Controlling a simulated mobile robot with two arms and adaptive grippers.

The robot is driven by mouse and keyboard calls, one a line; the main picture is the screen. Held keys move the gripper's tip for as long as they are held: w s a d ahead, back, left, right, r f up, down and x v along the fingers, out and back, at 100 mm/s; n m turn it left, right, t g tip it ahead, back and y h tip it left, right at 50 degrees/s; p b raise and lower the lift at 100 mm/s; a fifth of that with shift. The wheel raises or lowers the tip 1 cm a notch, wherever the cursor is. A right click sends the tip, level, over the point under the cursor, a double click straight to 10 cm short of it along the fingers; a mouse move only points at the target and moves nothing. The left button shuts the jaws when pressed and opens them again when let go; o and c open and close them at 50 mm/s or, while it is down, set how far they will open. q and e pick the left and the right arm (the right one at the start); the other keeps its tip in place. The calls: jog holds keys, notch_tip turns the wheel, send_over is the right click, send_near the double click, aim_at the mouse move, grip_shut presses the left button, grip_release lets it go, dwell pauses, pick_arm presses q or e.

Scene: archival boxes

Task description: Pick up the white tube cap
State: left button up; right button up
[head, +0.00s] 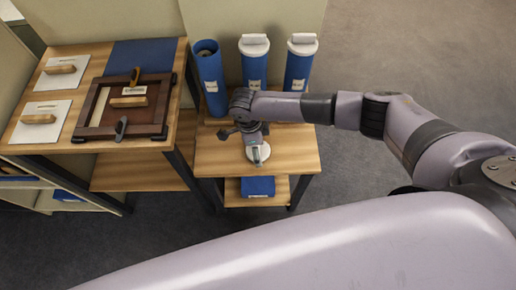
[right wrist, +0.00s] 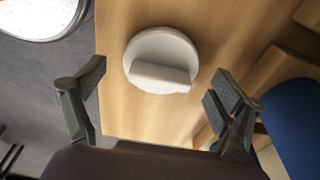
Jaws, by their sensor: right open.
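The white tube cap (head: 259,154) lies on the small wooden table, a round disc with a raised grip bar. It also shows in the right wrist view (right wrist: 160,52), beyond and between the fingers. My right gripper (head: 254,141) is over the table just above the cap and partly hides it. In the right wrist view its two fingers (right wrist: 160,80) are spread apart with nothing between them. An uncapped blue tube (head: 209,78) stands at the back left of the table. My left gripper is not in view.
Two blue tubes with white caps (head: 254,62) (head: 301,64) stand at the table's back. A blue box (head: 258,186) is on the lower shelf. A larger table (head: 75,75) at left holds a dark frame (head: 95,106) and white boards with wooden handles. Floor is clear at right.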

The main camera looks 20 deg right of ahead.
jog(key=shift+c, duration=0.4)
jog(key=c, duration=0.9)
jog(key=shift+s+f, duration=0.15)
jog(key=shift+s, duration=0.05)
jog(key=c, duration=0.3)
